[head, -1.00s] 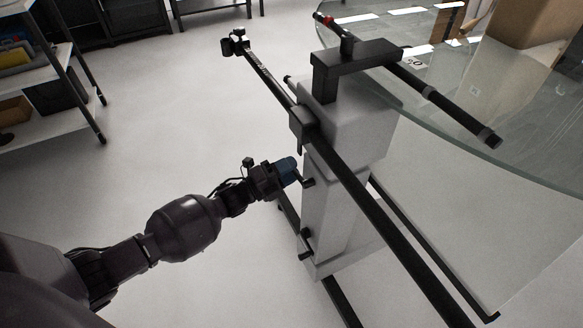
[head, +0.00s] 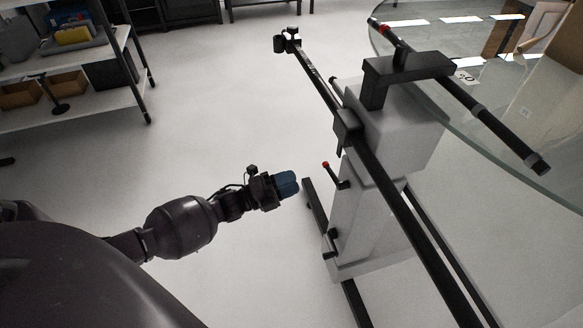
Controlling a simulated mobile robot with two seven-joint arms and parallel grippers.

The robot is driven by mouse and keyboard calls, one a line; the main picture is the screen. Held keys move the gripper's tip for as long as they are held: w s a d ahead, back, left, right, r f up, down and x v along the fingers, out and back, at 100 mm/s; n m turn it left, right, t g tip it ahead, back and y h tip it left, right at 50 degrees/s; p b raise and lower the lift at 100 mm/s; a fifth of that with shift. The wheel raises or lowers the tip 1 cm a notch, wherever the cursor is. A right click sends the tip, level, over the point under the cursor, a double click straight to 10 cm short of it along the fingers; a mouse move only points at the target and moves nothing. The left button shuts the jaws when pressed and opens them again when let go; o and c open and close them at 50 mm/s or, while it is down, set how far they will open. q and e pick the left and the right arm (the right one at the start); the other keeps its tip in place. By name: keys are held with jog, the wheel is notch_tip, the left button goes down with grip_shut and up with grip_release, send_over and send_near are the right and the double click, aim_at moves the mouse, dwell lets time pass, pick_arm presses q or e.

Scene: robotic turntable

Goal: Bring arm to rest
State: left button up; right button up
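My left gripper (head: 287,184) shows in the head view at the end of my dark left arm, near the middle of the picture. Its blue fingertips look close together and hold nothing that I can see; the gap between them is too small to judge. It points right, toward the grey turntable stand (head: 350,215), with floor showing between them. A small lever with a red knob (head: 326,165) sticks out from the stand just right of the gripper. My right gripper is not in view.
A long black rail (head: 400,210) runs diagonally along the stand. A round glass top (head: 480,125) lies at the upper right, with a black bar (head: 490,122) over its edge. A shelf (head: 85,110) with bins is at the upper left. The floor (head: 215,110) between is clear.

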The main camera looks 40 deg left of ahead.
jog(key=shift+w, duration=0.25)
